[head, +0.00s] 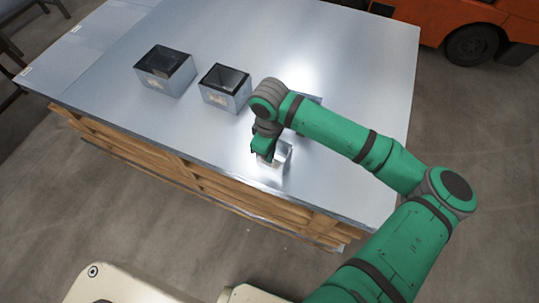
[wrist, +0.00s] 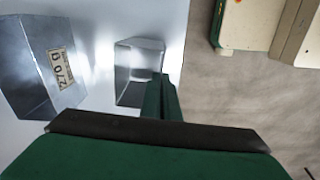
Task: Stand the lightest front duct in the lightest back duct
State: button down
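A small shiny open duct (head: 275,158) stands near the table's front edge in the head view. It also shows in the wrist view (wrist: 136,72). My gripper (head: 262,147) is at its upper edge. In the wrist view my fingers (wrist: 162,82) are close together at the duct's right wall and appear shut on it. Two larger open ducts stand to the left, a big one (head: 165,72) and a medium one (head: 225,88). Another duct (head: 310,98) is mostly hidden behind my arm. In the wrist view a labelled duct (wrist: 45,70) stands left of the small one; its label is hard to read.
The metal-topped table (head: 350,60) has a wooden base (head: 190,172). Its far right and front left are clear. An orange vehicle (head: 480,25) stands behind the table on the right. Chairs (head: 12,60) are at the far left.

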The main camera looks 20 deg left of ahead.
jog(key=shift+r, duration=3.85)
jog(key=shift+a, duration=0.1)
